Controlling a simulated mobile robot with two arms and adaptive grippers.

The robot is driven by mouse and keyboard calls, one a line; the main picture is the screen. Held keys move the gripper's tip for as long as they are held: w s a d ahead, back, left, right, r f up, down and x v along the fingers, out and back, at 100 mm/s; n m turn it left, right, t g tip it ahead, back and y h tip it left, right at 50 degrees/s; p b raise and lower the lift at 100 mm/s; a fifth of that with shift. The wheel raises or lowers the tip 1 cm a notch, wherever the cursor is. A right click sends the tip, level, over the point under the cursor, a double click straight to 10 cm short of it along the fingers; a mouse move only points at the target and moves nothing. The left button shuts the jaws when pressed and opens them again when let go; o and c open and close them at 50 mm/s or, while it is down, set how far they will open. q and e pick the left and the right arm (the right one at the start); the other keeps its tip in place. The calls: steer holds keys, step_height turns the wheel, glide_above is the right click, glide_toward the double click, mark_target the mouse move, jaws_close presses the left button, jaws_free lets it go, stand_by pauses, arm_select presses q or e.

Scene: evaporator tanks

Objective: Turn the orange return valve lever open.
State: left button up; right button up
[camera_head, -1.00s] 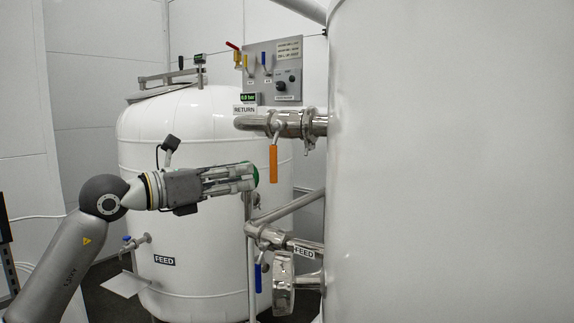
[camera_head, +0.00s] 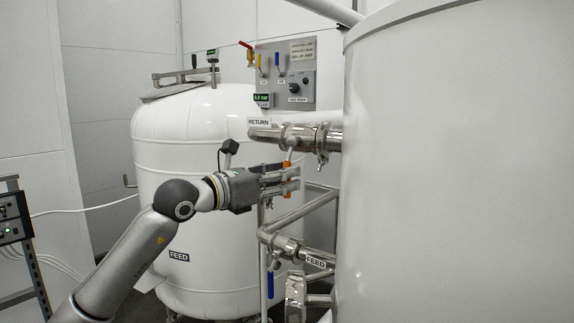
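The orange return valve lever (camera_head: 287,194) hangs down from a valve on the steel pipe under the RETURN label (camera_head: 259,121). Its silver upper stem (camera_head: 289,147) shows above my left gripper (camera_head: 296,180). The gripper comes in from the left, level with the lever, and its fingers cover the middle of the orange handle. Orange shows just above and below the fingers. I cannot tell whether the fingers touch the lever or are closed on it. My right gripper is not in view.
A large white tank (camera_head: 455,170) fills the right side. Another white tank (camera_head: 165,150) stands behind my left arm. Below are the FEED pipe (camera_head: 316,262) and a blue lever (camera_head: 270,285). A control panel (camera_head: 300,75) is above the return pipe.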

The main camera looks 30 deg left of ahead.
arm_select(q)
steer(key=shift+x, duration=0.85)
jaws_close()
